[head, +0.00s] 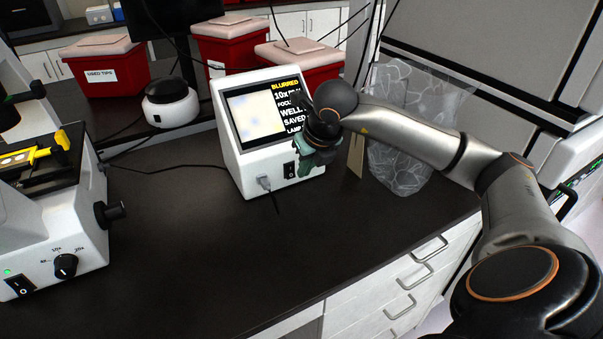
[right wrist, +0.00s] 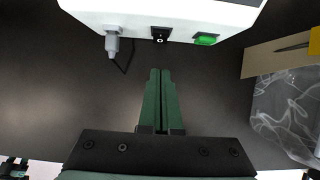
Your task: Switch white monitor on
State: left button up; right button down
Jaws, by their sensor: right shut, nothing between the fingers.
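The white monitor (head: 243,168) stands on the dark bench. Its screen (head: 254,113) is lit, with a pale picture and text reading "BLURRED" and "10x". A black rocker switch (head: 289,170) is on its lower front, and the switch also shows in the right wrist view (right wrist: 160,35). Beside the switch in that view are a grey plug (right wrist: 112,44) and a green part (right wrist: 206,39). My right gripper (head: 306,168) is at the right of the monitor's front. Its green fingers (right wrist: 160,72) are shut and empty, pointing toward the switch with a visible gap. My left gripper is not in view.
A clear plastic bag (head: 397,130) and a tan upright piece (head: 356,155) stand right of the monitor. A microscope (head: 75,235) is at the left. Red bins (head: 110,75) and a small white device (head: 170,102) are behind. The bench front is clear.

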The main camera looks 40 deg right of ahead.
jog(key=w+d+r+v, duration=0.1)
jog(key=v, duration=0.7)
jog(key=shift+w+a+r, duration=0.2)
jog(key=shift+a+r, duration=0.1)
jog(key=shift+s+f, duration=0.1)
